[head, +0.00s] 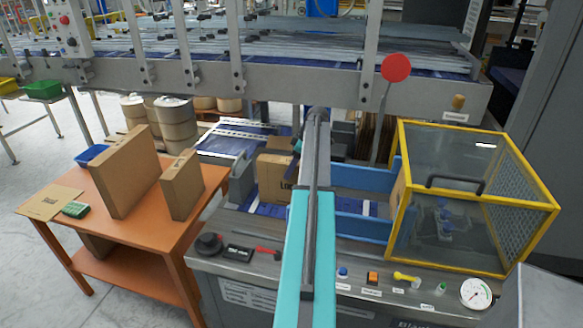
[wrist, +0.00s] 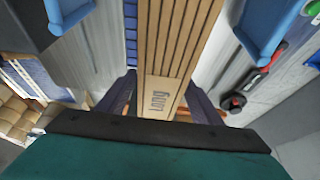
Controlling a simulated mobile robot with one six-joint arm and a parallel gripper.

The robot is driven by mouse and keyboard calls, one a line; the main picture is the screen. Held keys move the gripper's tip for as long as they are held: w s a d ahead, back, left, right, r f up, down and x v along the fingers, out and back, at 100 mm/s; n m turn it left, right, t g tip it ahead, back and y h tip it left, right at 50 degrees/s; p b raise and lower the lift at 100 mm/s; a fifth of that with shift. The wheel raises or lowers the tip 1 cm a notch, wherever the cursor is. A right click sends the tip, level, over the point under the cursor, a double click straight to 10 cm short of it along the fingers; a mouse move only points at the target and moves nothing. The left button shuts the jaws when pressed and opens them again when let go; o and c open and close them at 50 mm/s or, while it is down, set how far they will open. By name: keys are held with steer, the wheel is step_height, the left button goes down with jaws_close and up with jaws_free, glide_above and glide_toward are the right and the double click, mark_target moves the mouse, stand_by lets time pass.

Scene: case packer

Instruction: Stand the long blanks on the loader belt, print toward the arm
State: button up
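A bundle of long blanks (head: 277,176) stands upright at the loader belt (head: 268,209), its printed face toward me and partly hidden behind my arm. In the wrist view the bundle (wrist: 168,62) shows as several brown strips with the print "LONG" at its near end. My gripper (wrist: 162,82) has one dark finger at each side of the bundle, and the tips appear to touch it. In the head view my gripper (head: 300,146) is at the bundle's upper right. Whether the bundle rests fully on the belt is hard to see.
An orange table (head: 150,240) at left holds a tall brown carton blank (head: 127,172), a smaller one (head: 182,185), a blue tray (head: 91,155) and a green item (head: 75,209). A yellow-framed guard (head: 470,262) stands at right. Blue side guides (head: 358,178) and a red knob (head: 396,67) are close by.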

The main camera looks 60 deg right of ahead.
steer(key=shift+r, duration=0.15)
steer(key=b+v, duration=0.2)
steer(key=v, duration=1)
steer(key=shift+b, duration=0.3)
steer(key=shift+w+r, duration=0.1)
stand_by(0.7)
